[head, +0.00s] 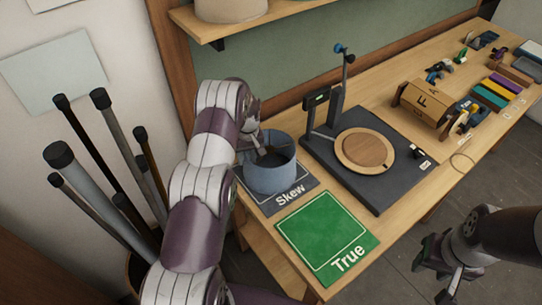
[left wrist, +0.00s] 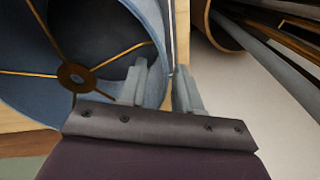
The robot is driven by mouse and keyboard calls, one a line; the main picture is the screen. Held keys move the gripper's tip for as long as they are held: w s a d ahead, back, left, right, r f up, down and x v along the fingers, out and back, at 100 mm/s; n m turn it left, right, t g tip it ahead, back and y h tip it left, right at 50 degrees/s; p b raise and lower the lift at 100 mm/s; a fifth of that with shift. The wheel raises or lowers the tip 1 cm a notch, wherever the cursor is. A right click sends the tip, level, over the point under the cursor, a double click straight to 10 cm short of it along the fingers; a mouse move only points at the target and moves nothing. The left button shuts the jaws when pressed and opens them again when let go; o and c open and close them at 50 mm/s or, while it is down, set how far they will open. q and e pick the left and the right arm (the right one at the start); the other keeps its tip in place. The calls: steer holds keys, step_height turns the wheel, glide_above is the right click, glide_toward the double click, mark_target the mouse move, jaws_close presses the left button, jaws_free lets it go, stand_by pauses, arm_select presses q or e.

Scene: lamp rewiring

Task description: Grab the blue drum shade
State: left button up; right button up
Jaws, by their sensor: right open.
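The blue drum shade (head: 270,175) stands on the dark "Skew" mat (head: 290,200), at the left of the bench. My left gripper (head: 262,150) is at its rim on the far left side, partly covered by my own arm. In the left wrist view the shade (left wrist: 30,75) shows its open end with brass spokes and a hub. My right gripper (head: 442,275) is open and empty, off the bench's front edge at lower right.
The green "True" mat (head: 327,238) is bare, in front of the shade. A dark stand with a round wooden plate (head: 365,150) and an upright post is to the right. Rods (head: 90,165) stand at the left. A shelf (head: 260,20) hangs above.

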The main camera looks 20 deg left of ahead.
arm_select(q)
steer(key=shift+w+a+f, duration=0.1)
steer(key=shift+a+f, duration=0.15)
steer(key=shift+f, duration=0.4)
steer(key=shift+a+f, duration=0.25)
steer(key=shift+f, duration=0.5)
steer(key=shift+d, duration=0.15)
steer(key=shift+d+r, duration=0.25)
jaws_close()
steer(key=shift+a, duration=0.15)
arm_select(e)
steer(key=shift+a+r, duration=0.3)
steer(key=shift+r, duration=0.35)
arm_select(q)
steer(key=shift+f, duration=0.1)
